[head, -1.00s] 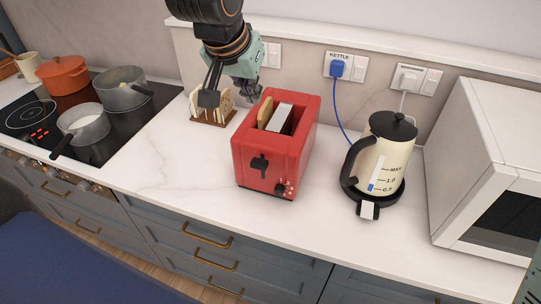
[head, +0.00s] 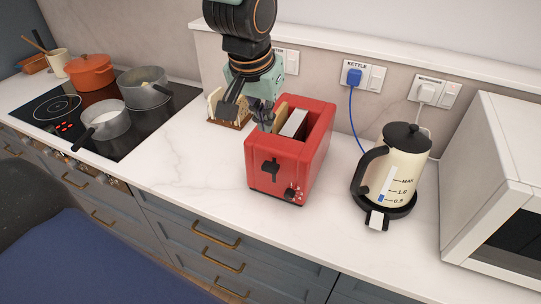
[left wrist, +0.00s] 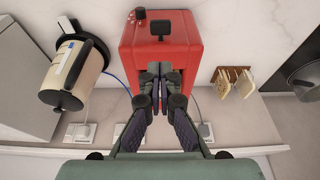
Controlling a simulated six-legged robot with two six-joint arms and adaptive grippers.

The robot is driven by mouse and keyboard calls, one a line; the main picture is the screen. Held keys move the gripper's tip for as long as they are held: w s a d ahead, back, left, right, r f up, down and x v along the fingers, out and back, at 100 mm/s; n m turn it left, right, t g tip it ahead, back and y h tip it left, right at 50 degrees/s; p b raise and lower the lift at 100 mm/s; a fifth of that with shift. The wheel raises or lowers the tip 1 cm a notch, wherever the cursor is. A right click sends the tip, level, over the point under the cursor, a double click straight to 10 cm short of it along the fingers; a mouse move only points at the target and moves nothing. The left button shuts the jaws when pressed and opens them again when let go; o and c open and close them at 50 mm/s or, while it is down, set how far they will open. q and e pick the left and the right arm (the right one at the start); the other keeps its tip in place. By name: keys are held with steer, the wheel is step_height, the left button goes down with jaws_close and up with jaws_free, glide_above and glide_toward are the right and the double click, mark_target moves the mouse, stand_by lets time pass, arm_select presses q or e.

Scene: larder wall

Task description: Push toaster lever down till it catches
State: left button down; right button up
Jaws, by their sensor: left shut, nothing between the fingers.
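The red toaster (head: 258,158) stands upright on the worktop. Its black lever (head: 270,169) is on the front face, above a dial (head: 290,194). In the left wrist view the lever (left wrist: 161,27) is near the top of the picture, on the toaster (left wrist: 187,32). In the left wrist view my left gripper (left wrist: 160,80) is shut and empty, apart from the lever. Contact with the toaster cannot be told.
A cream kettle (head: 398,165) stands right of the toaster, with a white microwave (head: 480,150) beyond. A toast rack (head: 238,124) is behind my left gripper. Pans, including a grey pot (head: 145,90), are on the hob at left.

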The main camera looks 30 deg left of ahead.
arm_select(q)
glide_above(271, 165)
steer(key=f, duration=0.6)
steer(key=s+f, duration=0.1)
steer(key=f, duration=0.3)
steer(key=shift+f, duration=0.1)
steer(key=shift+w+d+f, duration=0.1)
steer(key=shift+d+f, duration=0.05)
steer(key=shift+f, duration=0.65)
steer(key=shift+a, duration=0.2)
steer(key=shift+f, duration=0.1)
